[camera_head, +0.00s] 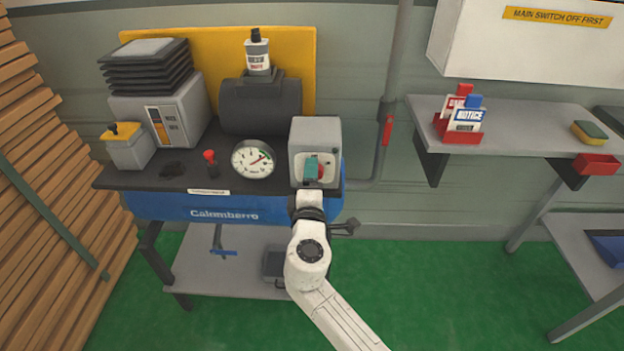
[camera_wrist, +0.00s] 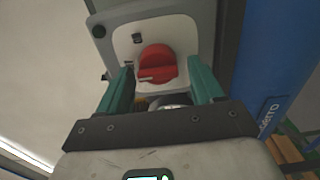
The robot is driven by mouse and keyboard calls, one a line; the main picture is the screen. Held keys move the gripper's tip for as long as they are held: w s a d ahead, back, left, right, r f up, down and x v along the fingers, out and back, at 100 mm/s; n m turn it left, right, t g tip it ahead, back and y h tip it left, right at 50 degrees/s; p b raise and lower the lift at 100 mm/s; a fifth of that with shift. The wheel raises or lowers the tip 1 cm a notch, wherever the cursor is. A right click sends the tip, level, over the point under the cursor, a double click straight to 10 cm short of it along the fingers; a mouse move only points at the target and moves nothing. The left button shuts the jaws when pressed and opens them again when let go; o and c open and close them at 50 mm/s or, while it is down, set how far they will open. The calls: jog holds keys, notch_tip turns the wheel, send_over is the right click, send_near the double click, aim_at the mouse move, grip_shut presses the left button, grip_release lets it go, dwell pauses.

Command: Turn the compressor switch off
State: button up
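The compressor's red rotary switch knob (camera_wrist: 157,64) sits on a light plate on the front of a grey switch box (camera_head: 315,136). In the wrist view a pale mark shows at the knob's lower left. My gripper (camera_head: 311,169) is in front of the box, and its teal fingers partly hide the knob in the head view. In the wrist view the fingers of my gripper (camera_wrist: 160,70) are open, one to each side of the knob, with gaps visible. I cannot tell how far the fingertips are from the plate.
The pressure gauge (camera_head: 253,159) and a red-topped lever (camera_head: 210,160) stand left of the box on the compressor (camera_head: 227,207). A pipe with a red handle (camera_head: 387,130) runs to its right. A shelf (camera_head: 535,140) holds notice cards farther right. Green floor (camera_head: 420,290) is clear at lower right.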

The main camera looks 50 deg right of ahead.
jog(key=b+v, duration=0.1)
jog(key=v, duration=0.9)
jog(key=shift+s+a, duration=0.3)
dwell(0.4)
jog(key=s+d+f+m+g+y+p, duration=0.1)
jog(key=s+d+f+m+g+y, duration=0.15)
jog(key=s+f, duration=0.25)
jog(key=s+d+f+m+g+y, duration=0.1)
jog(key=s+f+m+g+y, duration=0.2)
jog(key=s+f+m+g, duration=0.15)
jog(key=s+a+f+g+y, duration=0.1)
jog(key=s+a+f+y, duration=0.1)
jog(key=s+a, duration=0.1)
jog(key=s+a+f+g+y, duration=0.1)
jog(key=s+a+f+y, duration=0.2)
jog(key=s, duration=0.1)
jog(key=s+a+f+m+g+y+p, duration=0.1)
jog(key=s+a+f+y, duration=0.1)
jog(key=s+a+y, duration=0.1)
jog(key=shift+s+a+f+y, duration=0.15)
jog(key=shift+s+a+y, duration=0.1)
jog(key=shift+s+a, duration=0.15)
